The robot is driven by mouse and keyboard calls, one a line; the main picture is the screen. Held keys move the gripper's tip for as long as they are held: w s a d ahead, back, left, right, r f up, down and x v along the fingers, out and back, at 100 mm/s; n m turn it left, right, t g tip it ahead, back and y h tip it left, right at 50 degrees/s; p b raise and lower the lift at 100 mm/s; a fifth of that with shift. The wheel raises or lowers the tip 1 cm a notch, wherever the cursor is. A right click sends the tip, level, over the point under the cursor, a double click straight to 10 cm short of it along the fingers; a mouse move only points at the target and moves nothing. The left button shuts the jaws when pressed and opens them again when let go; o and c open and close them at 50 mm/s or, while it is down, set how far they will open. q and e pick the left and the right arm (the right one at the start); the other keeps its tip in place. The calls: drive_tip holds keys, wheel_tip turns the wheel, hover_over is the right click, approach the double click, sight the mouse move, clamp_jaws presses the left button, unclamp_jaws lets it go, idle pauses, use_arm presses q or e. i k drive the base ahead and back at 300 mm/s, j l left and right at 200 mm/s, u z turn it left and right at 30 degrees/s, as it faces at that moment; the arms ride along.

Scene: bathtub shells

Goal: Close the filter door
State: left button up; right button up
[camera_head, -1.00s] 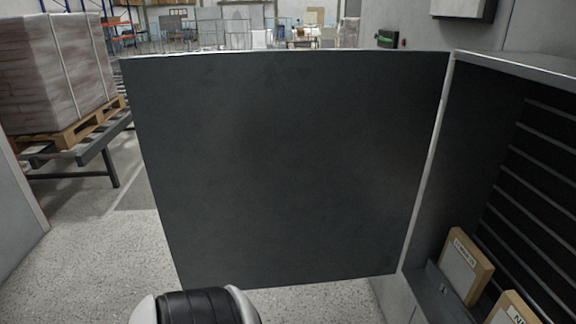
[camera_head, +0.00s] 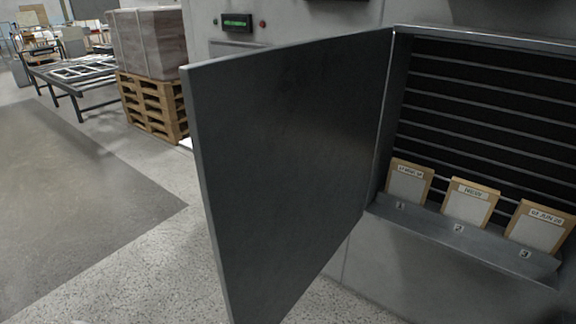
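The filter door (camera_head: 290,160) is a large dark grey panel in the middle of the head view. It stands wide open, swung out from its hinge edge at the left side of the filter cabinet (camera_head: 480,44). Its free edge is toward the left and nearer to me. The cabinet interior is open to view, with dark horizontal slats (camera_head: 490,120). Neither gripper shows in this view, and nothing is seen touching the door.
Framed filters labelled 1 (camera_head: 408,184), 2 (camera_head: 468,205) and 3 (camera_head: 538,228) stand on a ledge (camera_head: 430,225) inside the cabinet. Behind the door are a loaded pallet (camera_head: 150,105) and a metal table (camera_head: 75,72). The floor (camera_head: 110,250) left of the door is clear.

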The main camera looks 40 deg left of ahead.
sight(283, 137)
drive_tip(key=j+z, duration=0.2)
drive_tip(key=j, duration=0.6)
drive_tip(key=k+j+z, duration=0.1)
drive_tip(key=j+z, duration=0.15)
drive_tip(key=j, duration=0.6)
drive_tip(key=i+j, duration=0.15)
drive_tip(key=j, duration=0.25)
drive_tip(key=i+j+z, duration=0.1)
drive_tip(key=j, duration=0.25)
